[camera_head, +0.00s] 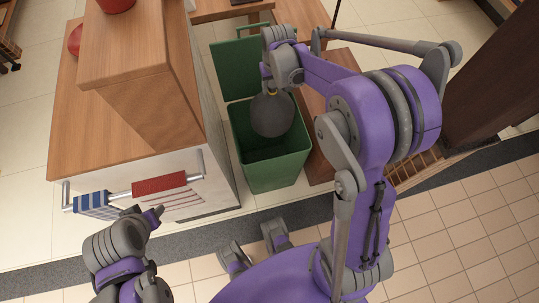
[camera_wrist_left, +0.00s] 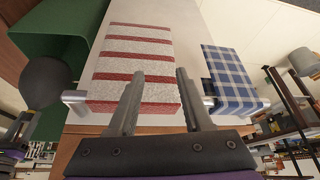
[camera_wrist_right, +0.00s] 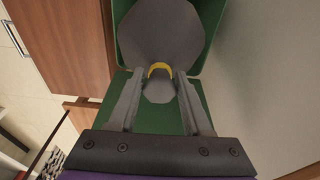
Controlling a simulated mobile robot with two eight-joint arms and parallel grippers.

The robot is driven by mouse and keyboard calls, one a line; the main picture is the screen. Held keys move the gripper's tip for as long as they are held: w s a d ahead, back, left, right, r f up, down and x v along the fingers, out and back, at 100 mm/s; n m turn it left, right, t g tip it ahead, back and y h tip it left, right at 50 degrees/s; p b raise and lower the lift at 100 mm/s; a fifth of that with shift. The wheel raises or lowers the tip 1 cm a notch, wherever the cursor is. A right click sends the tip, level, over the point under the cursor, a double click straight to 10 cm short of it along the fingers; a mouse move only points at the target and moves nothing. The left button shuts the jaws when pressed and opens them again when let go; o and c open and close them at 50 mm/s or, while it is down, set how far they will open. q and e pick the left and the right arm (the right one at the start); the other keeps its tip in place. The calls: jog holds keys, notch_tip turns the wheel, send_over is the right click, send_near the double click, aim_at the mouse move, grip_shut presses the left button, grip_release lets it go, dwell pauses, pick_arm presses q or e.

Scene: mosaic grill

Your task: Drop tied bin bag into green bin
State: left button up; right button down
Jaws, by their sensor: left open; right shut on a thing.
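The tied bin bag (camera_head: 271,115) is dark grey and round, with a yellow tie at its neck. It hangs under my right gripper (camera_head: 269,86), over the open mouth of the green bin (camera_head: 275,176). In the right wrist view the gripper (camera_wrist_right: 160,90) is shut on the bag's neck, just beyond the yellow tie (camera_wrist_right: 160,68). The bin's lid (camera_head: 238,65) stands open at the back. My left gripper (camera_head: 148,213) is open and empty near the towels; its fingers (camera_wrist_left: 157,85) show apart in the left wrist view. The bag (camera_wrist_left: 46,82) also shows there.
A wooden-topped counter (camera_head: 75,140) stands left of the bin. A red striped towel (camera_head: 160,185) and a blue checked towel (camera_head: 92,203) hang on its rail. A wooden cabinet (camera_head: 318,105) stands close to the bin's right. Tiled floor lies in front.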

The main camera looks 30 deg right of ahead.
aim_at(272, 97)
jog(key=shift+f+b, duration=1.75)
jog(key=shift+f, duration=1.1)
jog(key=shift+c, duration=1.3)
grip_release()
jog(key=r, duration=0.3)
jog(key=s+r+p, duration=0.1)
jog(key=r, duration=0.6)
jog(key=shift+s+a+r, duration=0.15)
jog(key=shift+s+r, duration=0.2)
jog(key=shift+r, duration=0.05)
jog(key=s+a+r+n+t+p, duration=0.1)
jog(key=s+a+r+p, duration=0.1)
jog(key=s+a, duration=0.3)
jog(key=s+a+r+n+t+p, duration=0.1)
jog(key=s+a+r+t+p, duration=0.1)
jog(key=s, duration=1.2)
jog(key=a+r+p, duration=0.1)
jog(key=a+p, duration=0.1)
jog(key=a, duration=0.1)
jog(key=shift+s+r+t+p, duration=0.2)
jog(key=shift+t+p, duration=0.1)
jog(key=shift+p, duration=0.1)
